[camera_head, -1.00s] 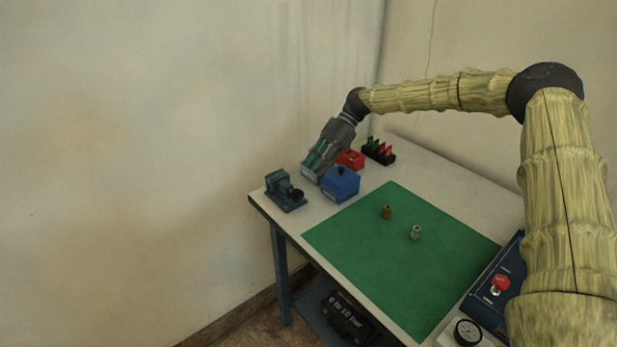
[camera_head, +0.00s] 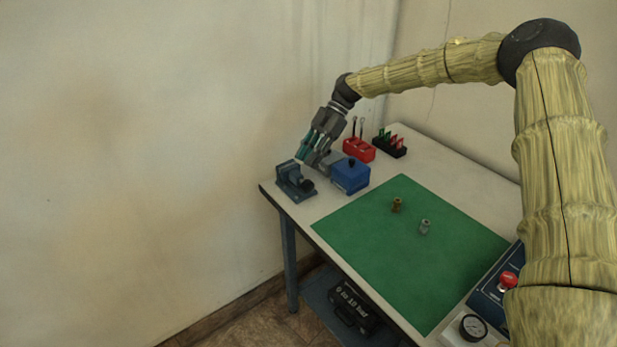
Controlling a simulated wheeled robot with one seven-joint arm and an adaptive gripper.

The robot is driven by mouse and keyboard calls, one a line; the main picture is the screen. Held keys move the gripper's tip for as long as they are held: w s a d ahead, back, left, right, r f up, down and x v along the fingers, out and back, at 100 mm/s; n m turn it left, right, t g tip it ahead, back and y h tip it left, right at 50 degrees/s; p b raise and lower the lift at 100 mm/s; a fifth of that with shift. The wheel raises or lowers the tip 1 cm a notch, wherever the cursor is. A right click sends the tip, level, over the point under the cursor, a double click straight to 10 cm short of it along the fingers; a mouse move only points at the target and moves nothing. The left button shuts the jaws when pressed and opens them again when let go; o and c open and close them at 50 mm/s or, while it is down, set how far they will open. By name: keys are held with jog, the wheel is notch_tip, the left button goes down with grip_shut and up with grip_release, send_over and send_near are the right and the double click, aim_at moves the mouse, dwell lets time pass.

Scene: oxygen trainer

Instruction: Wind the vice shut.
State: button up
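The small blue-grey vice (camera_head: 292,182) stands at the table's far left corner, with a dark round part (camera_head: 307,186) on its right side. My gripper (camera_head: 309,163) points down just behind and above the vice, between it and the blue box. The gap between its teal-edged fingers is too small to judge, and I cannot tell whether it touches the vice. The vice's jaw gap is also too small to make out.
A blue box with a black knob (camera_head: 350,177) stands close right of the vice. A red holder (camera_head: 359,149) and a black rack (camera_head: 390,146) are behind it. A wall rises behind.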

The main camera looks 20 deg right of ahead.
jog(key=s+a+f+h+p, duration=0.1)
jog(key=s+a+h+p, duration=0.15)
jog(key=a, duration=0.45)
jog(key=t+h+p, duration=0.3)
jog(key=h, duration=0.2)
send_near(304, 184)
jog(key=shift+s+a+f+p, duration=0.1)
jog(key=shift+f+p, duration=0.65)
jog(key=shift+f, duration=1.8)
jog(key=shift+s+a+f+p, duration=0.1)
jog(key=shift+f+p, duration=0.6)
jog(key=shift+f, duration=1.9)
jog(key=shift+c, duration=0.2)
grip_shut()
